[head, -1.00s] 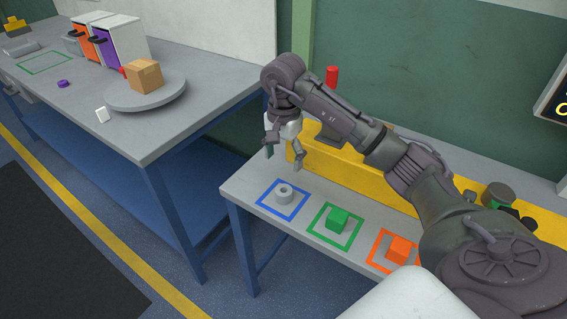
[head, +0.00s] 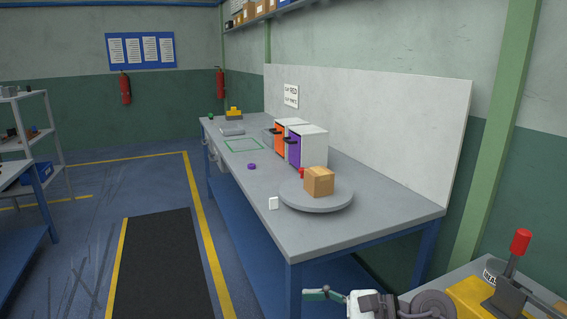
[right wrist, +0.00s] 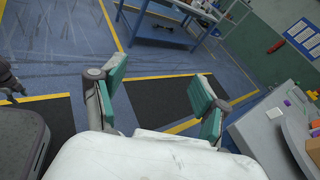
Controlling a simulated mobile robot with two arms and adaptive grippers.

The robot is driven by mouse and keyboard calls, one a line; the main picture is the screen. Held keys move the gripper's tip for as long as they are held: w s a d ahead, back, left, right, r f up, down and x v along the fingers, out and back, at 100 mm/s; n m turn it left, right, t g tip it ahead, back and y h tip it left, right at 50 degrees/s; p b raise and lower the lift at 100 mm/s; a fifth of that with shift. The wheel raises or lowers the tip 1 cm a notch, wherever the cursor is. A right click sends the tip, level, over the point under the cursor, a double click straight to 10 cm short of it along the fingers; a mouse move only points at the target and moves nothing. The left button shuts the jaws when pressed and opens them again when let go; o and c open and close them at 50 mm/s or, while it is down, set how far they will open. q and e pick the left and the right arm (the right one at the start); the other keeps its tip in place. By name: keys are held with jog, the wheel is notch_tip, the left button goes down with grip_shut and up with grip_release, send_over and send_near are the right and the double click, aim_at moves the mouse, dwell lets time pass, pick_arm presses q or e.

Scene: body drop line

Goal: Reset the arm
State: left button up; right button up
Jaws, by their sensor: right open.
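My right gripper (right wrist: 160,88) is open and empty in the right wrist view. Its two teal-padded fingers stand apart over the floor, with nothing between them. In the head view part of my right gripper (head: 320,294) shows at the bottom edge, in front of the near end of the long grey bench (head: 345,232). The rest of my right arm is mostly cut off by the lower edge. My left gripper is not recognisable in either view. A dark part at the left edge of the right wrist view is too cropped to tell.
On the bench are a round grey turntable (head: 310,201) with a cardboard box (head: 319,181), white drawer units (head: 313,148) and a purple ring (head: 252,166). A yellow fixture with a red-topped lever (head: 520,242) stands lower right. Floor by the black mat (head: 160,265) is clear.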

notch_tip(320, 180, up, 8)
jog(key=d+m+t+y, duration=0.2)
jog(key=m+t, duration=1)
jog(key=m, duration=0.4)
jog(key=w+d+f+m+t+h, duration=0.25)
jog(key=d+m+t+h, duration=0.25)
jog(key=d+m+h, duration=0.7)
jog(key=s+d+f+m+g+h, duration=0.2)
jog(key=s+f+m+g+h, duration=0.1)
jog(key=f+m, duration=0.45)
jog(key=s+d+f+m+g+h, duration=0.1)
jog(key=s+f+m+g+h, duration=0.25)
jog(key=f+m, duration=0.45)
jog(key=s+a+f+m+g+y, duration=0.1)
jog(key=s+f+m+g, duration=0.4)
jog(key=s, duration=0.5)
jog(key=s+a+f+m+g+y, duration=0.1)
jog(key=s+f+m+g, duration=0.2)
jog(key=s+f+g, duration=0.55)
notch_tip(320, 180, down, 23)
jog(key=s+t, duration=0.2)
jog(key=s, duration=0.1)
jog(key=s+d+f+g, duration=0.1)
jog(key=s+d+f, duration=0.2)
jog(key=s+f, duration=1.3)
jog(key=shift+s+f+g, duration=0.3)
jog(key=shift+s+f, duration=0.05)
jog(key=shift+f, duration=0.5)
